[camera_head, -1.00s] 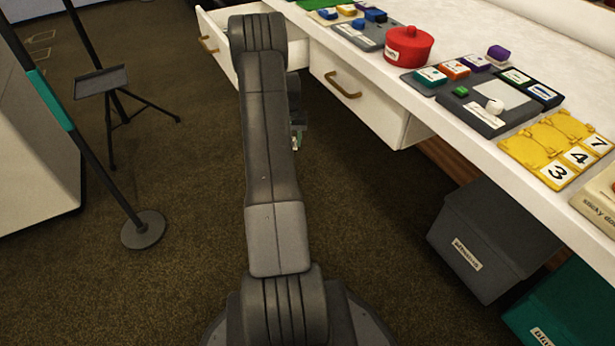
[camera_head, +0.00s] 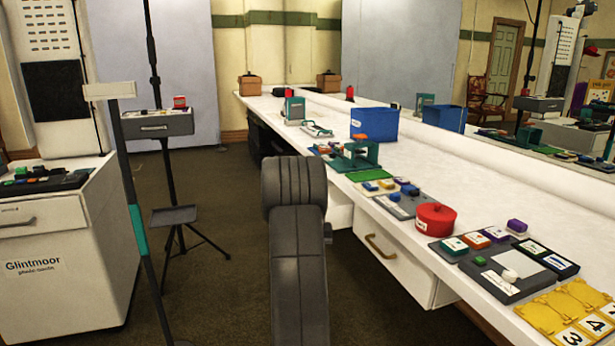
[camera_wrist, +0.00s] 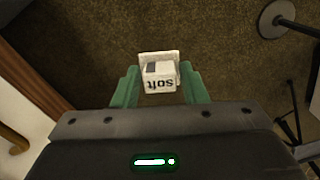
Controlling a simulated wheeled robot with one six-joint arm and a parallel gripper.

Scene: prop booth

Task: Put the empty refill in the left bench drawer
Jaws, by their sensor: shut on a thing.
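In the head view my arm hides the gripper and block. The left bench drawer (camera_head: 341,214) is mostly hidden behind my arm, with only a white part showing. The right bench drawer (camera_head: 400,272) has a brass handle. A white panel with a brass handle (camera_wrist: 12,140) is at the left of the wrist view.
The long white bench (camera_head: 460,190) carries a red pot (camera_head: 436,219), a blue bin (camera_head: 374,124) and several coloured blocks. A tripod stand (camera_head: 174,216) and a white cabinet (camera_head: 60,285) stand left. Carpet (camera_head: 215,285) is clear between them and my arm.

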